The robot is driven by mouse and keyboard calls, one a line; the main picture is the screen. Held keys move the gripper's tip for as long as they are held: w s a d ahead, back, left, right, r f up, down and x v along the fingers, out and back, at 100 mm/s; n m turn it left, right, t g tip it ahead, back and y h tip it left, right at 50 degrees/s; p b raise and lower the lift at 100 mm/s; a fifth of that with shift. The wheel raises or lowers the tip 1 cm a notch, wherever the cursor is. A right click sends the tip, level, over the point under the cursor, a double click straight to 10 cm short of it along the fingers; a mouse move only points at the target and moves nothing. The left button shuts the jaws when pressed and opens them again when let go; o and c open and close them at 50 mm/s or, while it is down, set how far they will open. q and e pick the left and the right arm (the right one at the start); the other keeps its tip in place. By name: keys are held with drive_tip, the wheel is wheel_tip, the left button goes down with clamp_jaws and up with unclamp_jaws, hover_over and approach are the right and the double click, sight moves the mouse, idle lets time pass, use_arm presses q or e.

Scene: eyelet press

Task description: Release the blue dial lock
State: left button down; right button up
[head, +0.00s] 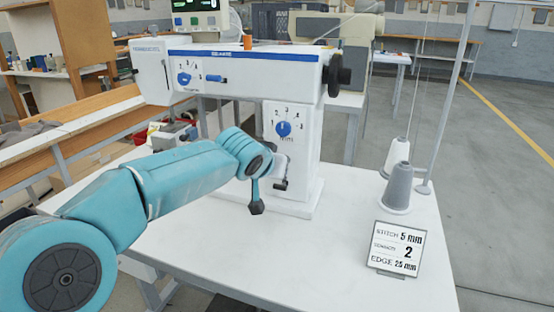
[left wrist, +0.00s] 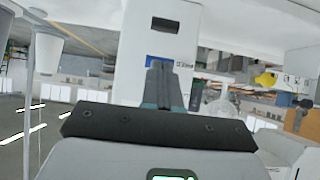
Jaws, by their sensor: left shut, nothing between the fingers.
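On the white press, a blue dial (head: 283,129) with numbers around it sits on the column's front. A second blue dial (head: 184,78) sits on the upper arm, with a small blue lever (head: 216,79) to its right. I cannot tell which part is the lock. My left arm reaches across in front of the column's lower part. In the head view its fingers are hard to make out. In the left wrist view my left gripper (left wrist: 163,70) is shut and empty, pointing at the white column (left wrist: 140,35), seen upside down. My right gripper is not in view.
A sign (head: 398,248) reading stitch 5 mm, 2 and edge 25 mm stands on the white table (head: 345,270). A grey thread cone (head: 397,185) and a white one (head: 398,153) stand by a thin pole. The front right of the table is clear around the sign.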

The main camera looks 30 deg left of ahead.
use_arm(q)
drive_tip(key=shift+r+p, duration=0.5)
drive_tip(key=shift+r, duration=0.25)
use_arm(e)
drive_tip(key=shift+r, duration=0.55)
